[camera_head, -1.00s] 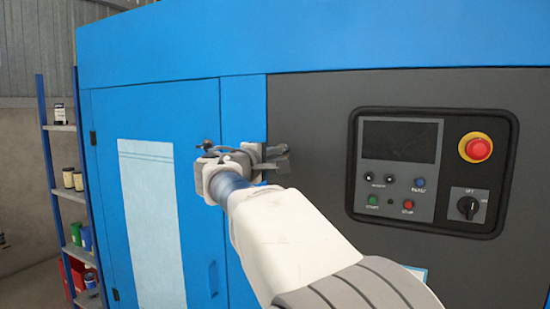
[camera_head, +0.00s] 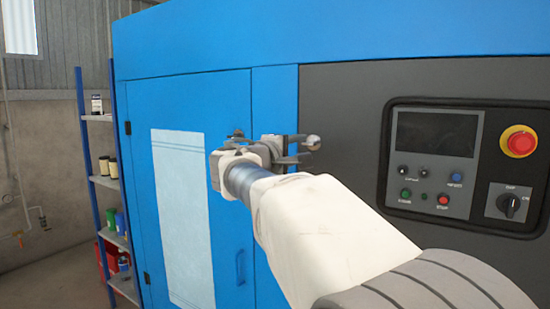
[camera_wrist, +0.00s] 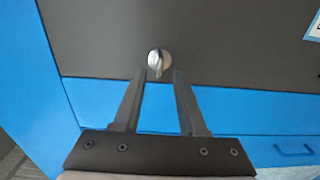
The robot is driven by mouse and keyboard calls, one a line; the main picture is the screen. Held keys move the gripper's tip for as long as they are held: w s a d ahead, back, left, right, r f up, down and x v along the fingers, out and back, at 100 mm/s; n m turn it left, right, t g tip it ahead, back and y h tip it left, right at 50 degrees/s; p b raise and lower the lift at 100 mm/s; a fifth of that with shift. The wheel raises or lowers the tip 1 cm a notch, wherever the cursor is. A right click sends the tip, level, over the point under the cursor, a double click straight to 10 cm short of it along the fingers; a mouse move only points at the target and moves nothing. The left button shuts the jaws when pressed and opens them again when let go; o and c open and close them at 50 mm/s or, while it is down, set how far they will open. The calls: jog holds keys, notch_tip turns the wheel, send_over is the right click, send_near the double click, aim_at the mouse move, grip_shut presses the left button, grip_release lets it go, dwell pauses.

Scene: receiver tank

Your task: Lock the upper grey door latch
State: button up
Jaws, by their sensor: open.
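The upper grey door latch is a small silver knob (camera_wrist: 159,60) on the dark grey panel in the wrist view. Its narrow tab points down toward my gripper (camera_wrist: 160,73). My gripper's two dark fingers are open and apart, with the latch at or just beyond the gap between their tips. In the head view the round latch (camera_head: 313,142) shows beside the fingertips of my gripper (camera_head: 305,148), near the panel's left edge. I cannot tell whether a finger touches it. Nothing shows between the fingers as held.
A control panel (camera_head: 458,165) with a red emergency button (camera_head: 518,141) is to the right. The blue door (camera_head: 195,110) has a blue handle (camera_head: 240,268). A shelf (camera_head: 100,182) stands at the left. My arm hides part of the grey panel below the latch.

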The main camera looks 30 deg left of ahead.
jog(key=s, duration=1.3)
jog(key=shift+s+p, duration=0.25)
jog(key=shift+p, duration=0.05)
jog(key=w+d+f+m+g+h, duration=0.2)
jog(key=w+d, duration=0.2)
jog(key=d, duration=0.4)
jog(key=w+d+f+m+g+h, duration=0.1)
jog(key=w+d+f+m+g, duration=0.2)
jog(key=d, duration=0.4)
jog(key=s+d+f+m+g+h, duration=0.1)
jog(key=d+f, duration=0.2)
jog(key=d, duration=0.5)
jog(key=s+d+f+m+g, duration=0.1)
jog(key=d+f+m+g, duration=0.15)
jog(key=d, duration=0.55)
jog(key=s+d+f+m+g+y, duration=0.2)
jog(key=s+d+f+m, duration=0.4)
jog(key=s, duration=0.4)
jog(key=s+d+f+m+g+y, duration=0.2)
jog(key=s+d+f+m, duration=0.1)
jog(key=s+d+f, duration=0.6)
notch_tip(320, 180, up, 22)
jog(key=s+p, duration=0.1)
jog(key=p, duration=2)
jog(key=shift+s+a, duration=0.2)
jog(key=shift+a, duration=0.2)
